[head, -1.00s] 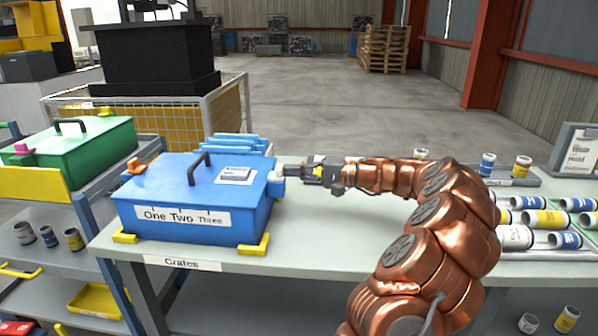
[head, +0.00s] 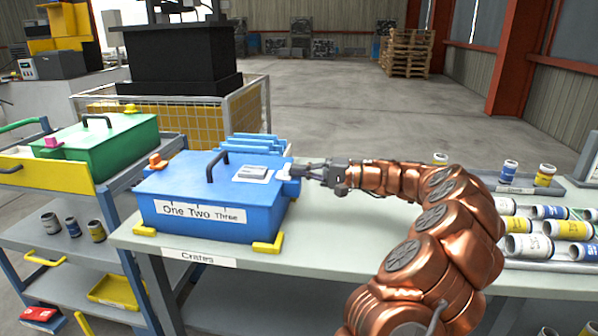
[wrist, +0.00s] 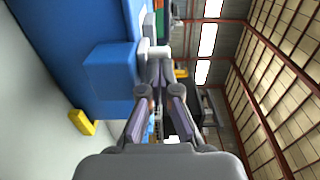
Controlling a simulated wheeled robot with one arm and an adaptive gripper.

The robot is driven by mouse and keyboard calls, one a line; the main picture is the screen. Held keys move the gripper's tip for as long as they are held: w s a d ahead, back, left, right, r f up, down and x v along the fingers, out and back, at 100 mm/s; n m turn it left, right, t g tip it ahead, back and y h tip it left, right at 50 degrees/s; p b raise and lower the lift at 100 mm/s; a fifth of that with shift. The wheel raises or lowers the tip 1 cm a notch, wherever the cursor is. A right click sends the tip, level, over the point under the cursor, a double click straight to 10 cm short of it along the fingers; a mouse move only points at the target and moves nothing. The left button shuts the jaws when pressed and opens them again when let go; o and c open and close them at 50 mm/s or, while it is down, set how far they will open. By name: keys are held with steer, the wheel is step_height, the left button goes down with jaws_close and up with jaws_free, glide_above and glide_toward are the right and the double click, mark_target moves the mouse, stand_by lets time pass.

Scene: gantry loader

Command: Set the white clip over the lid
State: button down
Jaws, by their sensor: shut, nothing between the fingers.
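The blue crate (head: 200,220) stands on the bench with its blue lid (head: 215,172) on top, with a dark handle. The white clip (head: 288,169) is at the right side of the crate, near the lid edge. The clip also shows in the wrist view (wrist: 154,52), beside a blue block (wrist: 110,70) on the crate's wall. My gripper (head: 305,171) is shut and empty, its fingertips (wrist: 160,72) close at the clip. I cannot tell whether they touch it, or whether the clip lies over the lid. An orange clip (head: 157,161) is at the lid's left side.
Yellow corner stops (head: 268,244) sit at the crate's base. A green crate (head: 95,145) stands on a cart at left. Blue bars (head: 255,143) lie behind the blue crate. Several cans (head: 570,229) lie on the bench at right. Bare bench lies in front of my arm.

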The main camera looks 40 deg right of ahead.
steer(key=v, duration=1.4)
steer(key=shift+p, duration=0.3)
steer(key=w+a+r+n+g+y, duration=0.15)
steer(key=a+n+g, duration=0.6)
steer(key=a, duration=2.25)
steer(key=s+a+f+g+h, duration=0.3)
steer(key=s+a+g, duration=0.3)
steer(key=a, duration=0.3)
steer(key=s+a+f+n+g+h, duration=0.1)
steer(key=s+a+f+h, duration=0.15)
steer(key=s, duration=0.25)
steer(key=s+a+f+g+h, duration=0.1)
steer(key=s+a+f+h, duration=0.1)
steer(key=s+f, duration=0.3)
steer(key=s+d+f+h, duration=0.3)
steer(key=s+d, duration=0.1)
steer(key=s, duration=0.3)
steer(key=s+d+f+h, duration=0.3)
steer(key=s+f+h, duration=0.1)
steer(key=s, duration=0.3)
steer(key=s+p+v, duration=0.2)
steer(key=p+v, duration=0.7)
steer(key=v, duration=0.1)
steer(key=s+r+p+v, duration=0.1)
steer(key=s+p+v, duration=0.1)
steer(key=p+v, duration=0.8)
steer(key=shift+d+n+t, duration=0.35)
